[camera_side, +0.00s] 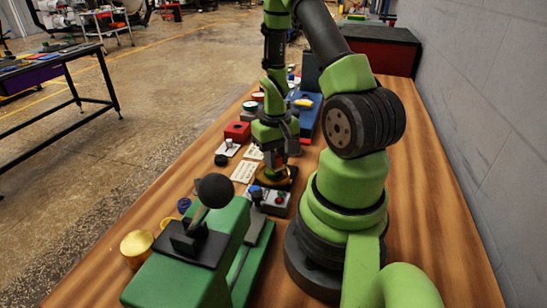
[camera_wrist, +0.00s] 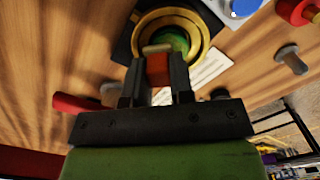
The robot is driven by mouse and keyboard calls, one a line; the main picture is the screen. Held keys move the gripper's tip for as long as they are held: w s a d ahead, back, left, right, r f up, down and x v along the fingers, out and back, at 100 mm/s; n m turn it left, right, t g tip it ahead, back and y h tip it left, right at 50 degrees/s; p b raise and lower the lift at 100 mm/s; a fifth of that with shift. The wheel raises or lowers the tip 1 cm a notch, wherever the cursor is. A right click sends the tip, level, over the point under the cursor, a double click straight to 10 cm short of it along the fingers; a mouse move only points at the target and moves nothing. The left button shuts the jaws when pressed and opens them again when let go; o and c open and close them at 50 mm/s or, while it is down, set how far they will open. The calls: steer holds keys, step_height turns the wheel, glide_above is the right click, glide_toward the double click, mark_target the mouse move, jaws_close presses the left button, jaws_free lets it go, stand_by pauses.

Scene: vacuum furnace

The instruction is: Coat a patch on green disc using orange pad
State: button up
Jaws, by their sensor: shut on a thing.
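The green disc (camera_wrist: 180,40) lies inside a gold ring (camera_wrist: 200,30) on a dark square base; in the wrist view it is partly covered. The gold ring also shows in the side view (camera_side: 284,179) below my gripper. My gripper (camera_side: 273,163), seen close in the wrist view (camera_wrist: 158,80), is shut on the orange pad (camera_wrist: 158,70), an orange-red block with a pale tan end. The pad's end overlaps the disc in the wrist view. I cannot tell whether it touches the disc. The pad is hidden in the side view.
A grey control box (camera_side: 275,203) stands just in front of the dark base. A green machine with a black ball lever (camera_side: 214,191) and a gold cylinder (camera_side: 136,247) are nearer. White cards (camera_side: 245,172) and a red box (camera_side: 237,132) lie to the left.

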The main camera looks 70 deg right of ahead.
mark_target(269, 174)
steer(key=shift+w+a+r, duration=0.15)
steer(key=shift+w+a, duration=0.05)
steer(key=shift+a, duration=0.55)
steer(key=shift+w+a+r, duration=0.1)
steer(key=shift+w+a, duration=0.1)
steer(key=shift+a, duration=0.55)
steer(key=shift+r, duration=0.1)
steer(key=shift+r, duration=2.9)
steer(key=shift+r, duration=0.1)
step_height(269, 174, up, 3)
steer(key=shift+f, duration=0.1)
